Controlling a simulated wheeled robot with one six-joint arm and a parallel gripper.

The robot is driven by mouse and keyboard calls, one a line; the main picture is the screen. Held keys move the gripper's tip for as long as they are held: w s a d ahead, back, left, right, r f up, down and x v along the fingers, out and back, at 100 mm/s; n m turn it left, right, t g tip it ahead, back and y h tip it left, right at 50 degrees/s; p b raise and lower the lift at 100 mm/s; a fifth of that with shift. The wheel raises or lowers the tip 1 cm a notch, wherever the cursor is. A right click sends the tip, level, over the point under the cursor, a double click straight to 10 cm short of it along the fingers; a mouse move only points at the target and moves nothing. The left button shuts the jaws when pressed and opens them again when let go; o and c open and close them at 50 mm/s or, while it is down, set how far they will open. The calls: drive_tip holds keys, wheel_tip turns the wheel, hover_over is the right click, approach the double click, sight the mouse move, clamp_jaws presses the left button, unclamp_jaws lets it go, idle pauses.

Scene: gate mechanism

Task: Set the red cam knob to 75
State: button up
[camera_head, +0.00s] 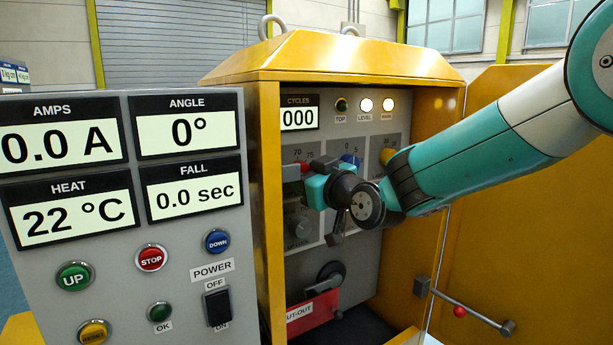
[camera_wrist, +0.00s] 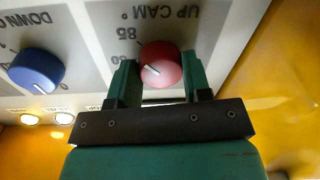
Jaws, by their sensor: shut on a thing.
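The red cam knob (camera_wrist: 161,62) is between the two teal fingers of my gripper (camera_wrist: 160,76) in the wrist view, which shows the panel upside down. My gripper is shut on the knob. The dial plate (camera_wrist: 205,22) reads "UP CAM °", with 85 at the knob's upper left and another number partly hidden by a finger. In the head view, my gripper (camera_head: 310,180) is at the panel inside the yellow cabinet, mostly covering the red knob; 70 and 75 show just above.
A blue knob (camera_wrist: 37,70) sits beside the red one on the panel. The yellow cabinet's open door (camera_head: 540,200) is at the right. A red cut-out plate (camera_head: 312,310) is below. The grey console (camera_head: 110,260) stands at the left, its ANGLE display (camera_head: 186,132) reading 0°.

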drive_tip(key=shift+f+n+b, duration=0.1)
drive_tip(key=shift+n+b, duration=0.2)
drive_tip(key=shift+b, duration=0.25)
drive_tip(key=shift+r+n+h+b, duration=0.15)
drive_tip(key=shift+n+h+b, duration=0.2)
drive_tip(key=shift+n+b, duration=3.75)
drive_tip(key=shift+r+n+h+b, duration=0.1)
drive_tip(key=shift+n+h+b, duration=0.25)
drive_tip(key=shift+n+b, duration=3.75)
drive_tip(key=o, duration=0.9)
